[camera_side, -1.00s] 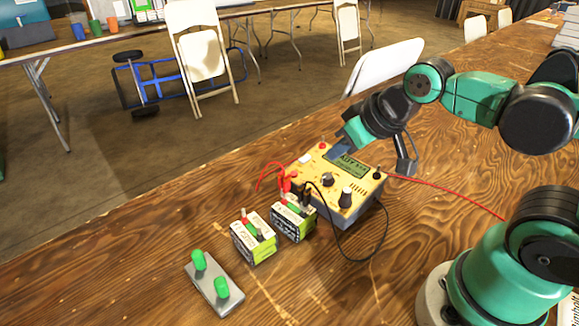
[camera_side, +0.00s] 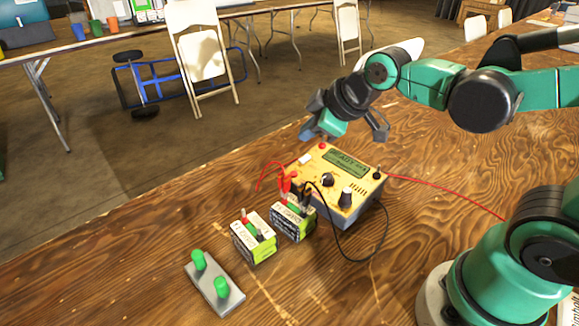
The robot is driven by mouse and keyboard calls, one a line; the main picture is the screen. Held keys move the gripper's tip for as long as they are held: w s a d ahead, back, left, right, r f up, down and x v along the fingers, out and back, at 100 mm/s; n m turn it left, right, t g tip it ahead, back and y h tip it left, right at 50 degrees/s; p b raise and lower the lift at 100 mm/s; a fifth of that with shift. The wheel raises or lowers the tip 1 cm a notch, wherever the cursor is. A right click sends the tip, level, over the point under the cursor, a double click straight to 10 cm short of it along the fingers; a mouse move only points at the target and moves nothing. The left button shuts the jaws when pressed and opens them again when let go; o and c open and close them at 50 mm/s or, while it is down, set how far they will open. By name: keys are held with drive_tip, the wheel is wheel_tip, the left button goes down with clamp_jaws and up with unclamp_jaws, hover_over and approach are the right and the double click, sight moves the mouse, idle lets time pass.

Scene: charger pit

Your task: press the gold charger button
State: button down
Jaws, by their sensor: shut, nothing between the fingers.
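The gold charger (camera_side: 322,172) is a boxy unit with a gold top and grey sides on the wooden table. Its top carries a green display with dark text, a small red button (camera_side: 322,146) at the far edge, a white button (camera_side: 305,159) at the far left, and black knobs. My gripper (camera_side: 307,133) has blue fingertips and is shut and empty. In the picture it is above the charger's far left corner, near the white and red buttons. It appears raised clear of the charger; its exact height is hard to tell.
A grey plate with two green pegs (camera_side: 222,288) lies at the front left. A red cable (camera_side: 450,192) runs right. The table's left part is clear.

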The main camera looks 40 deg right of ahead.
sight(296, 178)
drive_tip(key=w+n, duration=0.2)
drive_tip(key=n, duration=0.1)
drive_tip(key=w+n, duration=0.2)
drive_tip(key=shift+a+f+t, duration=0.15)
drive_tip(key=shift+a+t, duration=0.2)
drive_tip(key=shift+t, duration=0.05)
drive_tip(key=shift+f, duration=0.1)
drive_tip(key=shift+d+f, duration=0.25)
drive_tip(key=shift+f, duration=1.15)
drive_tip(key=shift+d+f, duration=0.3)
drive_tip(key=shift+f, duration=1.1)
drive_tip(key=shift+d+f, duration=0.25)
drive_tip(key=shift+f, duration=1.15)
drive_tip(key=shift+f, duration=0.15)
drive_tip(key=shift+f, duration=0.3)
drive_tip(key=shift+r, duration=0.15)
drive_tip(key=shift+r, duration=0.3)
drive_tip(key=shift+r, duration=0.1)
